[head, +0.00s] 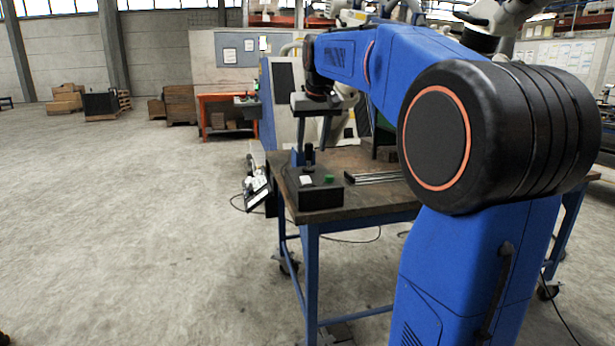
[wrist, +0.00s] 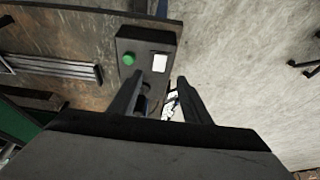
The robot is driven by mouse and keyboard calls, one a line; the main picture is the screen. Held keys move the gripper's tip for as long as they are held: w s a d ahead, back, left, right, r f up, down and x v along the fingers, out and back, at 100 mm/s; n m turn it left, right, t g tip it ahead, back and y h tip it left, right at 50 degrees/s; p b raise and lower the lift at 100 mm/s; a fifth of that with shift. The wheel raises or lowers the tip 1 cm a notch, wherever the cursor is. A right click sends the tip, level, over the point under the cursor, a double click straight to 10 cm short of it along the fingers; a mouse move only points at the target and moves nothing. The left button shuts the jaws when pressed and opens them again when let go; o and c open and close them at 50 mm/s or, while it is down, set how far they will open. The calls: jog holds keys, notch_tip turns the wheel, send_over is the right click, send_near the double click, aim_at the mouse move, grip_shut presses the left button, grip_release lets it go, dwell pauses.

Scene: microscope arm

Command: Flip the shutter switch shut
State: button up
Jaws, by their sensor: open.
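A black box (head: 316,197) stands at the near left corner of the table, with a green button (head: 329,178) and a white label (head: 306,180) on top. A dark upright piece (head: 310,156), possibly the shutter switch, rises at its back. My gripper (head: 311,152) points down over the box, fingers apart with no object visibly clamped. In the wrist view the box (wrist: 147,45) lies beyond the fingertips, and my gripper (wrist: 159,82) straddles its near part. A dark rounded part (wrist: 143,104) shows beside the left finger, partly hidden; its position setting cannot be told.
Metal rails (head: 374,177) lie on the brown table (head: 345,160) right of the box. A white-faced item (head: 257,191) hangs beside the table's left edge. An orange bench (head: 228,100) stands farther back.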

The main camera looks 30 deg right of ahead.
aim_at(306, 180)
jog(key=x, duration=1.2)
jog(key=shift+w+f, duration=0.2)
jog(key=shift+f, duration=0.15)
jog(key=c, duration=1.1)
jog(key=shift+o, duration=0.3)
jog(key=shift+d, duration=0.1)
jog(key=shift+r, duration=0.1)
jog(key=shift+w+d+r+g+y, duration=0.1)
jog(key=shift+w+g+y, duration=0.25)
jog(key=shift+g, duration=0.65)
jog(key=shift+w+d+r+g+y, duration=0.1)
jog(key=shift+w+g+y, duration=0.2)
jog(key=shift+g, duration=0.7)
